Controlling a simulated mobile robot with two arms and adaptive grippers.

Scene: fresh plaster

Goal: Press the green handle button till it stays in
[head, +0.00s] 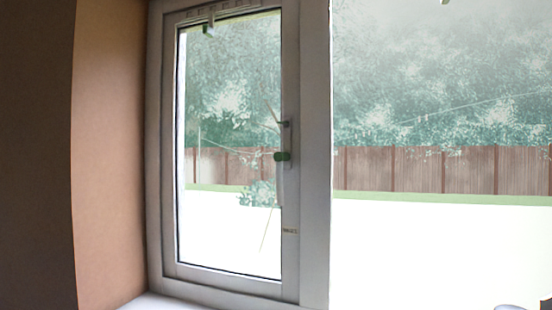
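The green handle button (282,156) is small and sits on the inner right side of the white window sash, a little above mid-height. A pale window handle (281,185) seems to hang down just below it, but it is hard to tell from the white frame. From here I cannot tell whether the button is in or out. Neither of my grippers can be made out in the head view, and nothing is touching the button.
The white window frame (315,200) stands around the sash, which looks shut. A brown plaster wall (110,150) is on the left. A white sill (185,302) runs below. Small pieces, unclear, show at the bottom right edge. Outside are a fence (420,169) and trees.

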